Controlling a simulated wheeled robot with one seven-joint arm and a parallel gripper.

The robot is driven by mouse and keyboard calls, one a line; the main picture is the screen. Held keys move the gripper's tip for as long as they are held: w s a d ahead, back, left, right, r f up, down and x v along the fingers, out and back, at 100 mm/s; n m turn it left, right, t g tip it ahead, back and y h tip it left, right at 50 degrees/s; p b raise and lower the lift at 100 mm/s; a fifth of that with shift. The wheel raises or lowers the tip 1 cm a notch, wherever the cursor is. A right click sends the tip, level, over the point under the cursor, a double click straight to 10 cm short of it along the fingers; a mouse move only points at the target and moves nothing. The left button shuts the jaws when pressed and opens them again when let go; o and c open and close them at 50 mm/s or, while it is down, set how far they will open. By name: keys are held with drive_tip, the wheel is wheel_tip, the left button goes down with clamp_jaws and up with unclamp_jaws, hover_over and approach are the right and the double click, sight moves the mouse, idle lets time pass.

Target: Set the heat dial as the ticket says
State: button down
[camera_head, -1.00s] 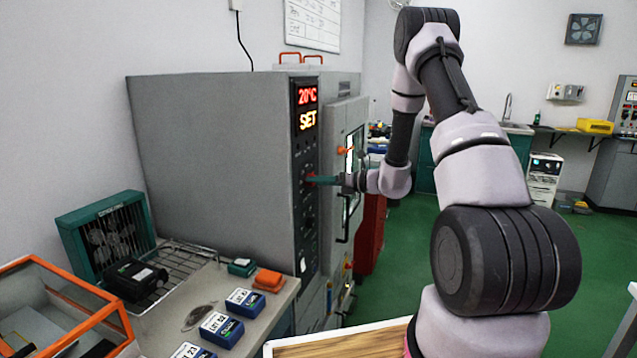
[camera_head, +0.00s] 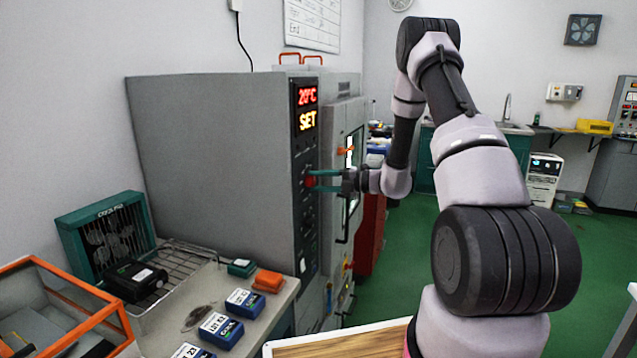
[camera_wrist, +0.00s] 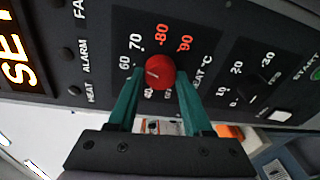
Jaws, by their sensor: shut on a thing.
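The red heat dial (camera_wrist: 159,72) is on the dark control panel of the grey oven (camera_head: 215,160). Its printed scale shows 60, 70, 80 and 90, with 80 and 90 in red. A pale mark on the dial points to the left in the wrist view, towards the lower numbers; its exact reading is unclear. My gripper (camera_wrist: 158,88) has its teal fingers on either side of the dial, shut on it. In the head view, my gripper (camera_head: 322,181) reaches the panel from the right. The display (camera_head: 307,108) reads 20°C and SET. I cannot make out a ticket.
A second dial (camera_wrist: 255,85), marked 10, 20 and 30, sits beside the heat dial. A bench with blue-labelled boxes (camera_head: 221,330) stands at the lower left.

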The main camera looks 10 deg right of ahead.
drive_tip(key=shift+d+m+y, duration=0.1)
drive_tip(key=shift+m+y, duration=0.2)
drive_tip(key=shift+m, duration=1.5)
drive_tip(key=shift+c, duration=1.6)
unclamp_jaws()
drive_tip(key=v, duration=1)
drive_tip(key=shift+d, duration=0.35)
drive_tip(key=shift+s, duration=0.1)
